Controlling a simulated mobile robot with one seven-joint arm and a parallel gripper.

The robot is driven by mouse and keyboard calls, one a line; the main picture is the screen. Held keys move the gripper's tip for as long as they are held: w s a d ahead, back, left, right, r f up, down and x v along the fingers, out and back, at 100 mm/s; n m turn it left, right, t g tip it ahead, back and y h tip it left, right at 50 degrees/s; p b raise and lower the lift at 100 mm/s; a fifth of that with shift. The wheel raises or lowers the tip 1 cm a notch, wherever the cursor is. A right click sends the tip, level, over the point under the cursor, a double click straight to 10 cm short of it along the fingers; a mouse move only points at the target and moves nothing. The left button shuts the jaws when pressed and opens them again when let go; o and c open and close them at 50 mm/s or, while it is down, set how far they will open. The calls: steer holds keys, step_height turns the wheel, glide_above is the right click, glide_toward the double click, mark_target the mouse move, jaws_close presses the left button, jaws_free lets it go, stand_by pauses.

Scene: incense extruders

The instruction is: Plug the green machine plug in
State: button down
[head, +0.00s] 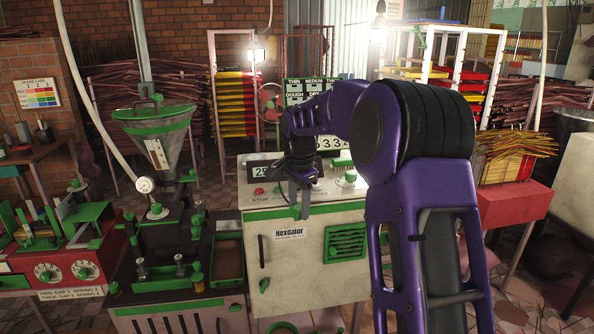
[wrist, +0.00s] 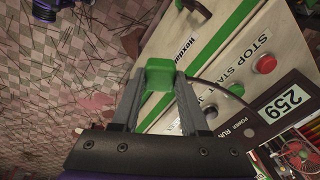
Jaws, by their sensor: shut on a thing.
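My gripper (wrist: 160,72) is shut on the green plug (wrist: 159,86), which sits between the two grey fingertips in the wrist view. A dark cord curves to the right from near the plug, along the machine's top edge. In the head view my gripper (head: 303,180) is in front of the control panel of the cream Hexdalor machine (head: 300,262), above its green front band. The machine also shows in the wrist view (wrist: 222,25), tilted. I cannot make out a socket in either view.
The panel carries a red stop button (wrist: 265,64), a green button (wrist: 236,90) and a lit display (wrist: 283,101). A hopper machine (head: 155,135) stands to the left, and a red table (head: 515,203) to the right. Patterned floor (wrist: 70,70) littered with sticks lies left of the machine in the wrist view.

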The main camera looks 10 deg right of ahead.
steer(key=s+f+n, duration=0.4)
steer(key=f, duration=0.6)
steer(key=s+f+n+y, duration=0.1)
steer(key=s+f+n, duration=0.2)
steer(key=f, duration=0.6)
steer(key=s+f+n, duration=0.4)
steer(key=f+n, duration=0.1)
steer(key=f, duration=0.5)
steer(key=shift+s+f+n+g+y, duration=0.3)
steer(key=shift+g+y, duration=0.1)
steer(key=shift+a, duration=0.2)
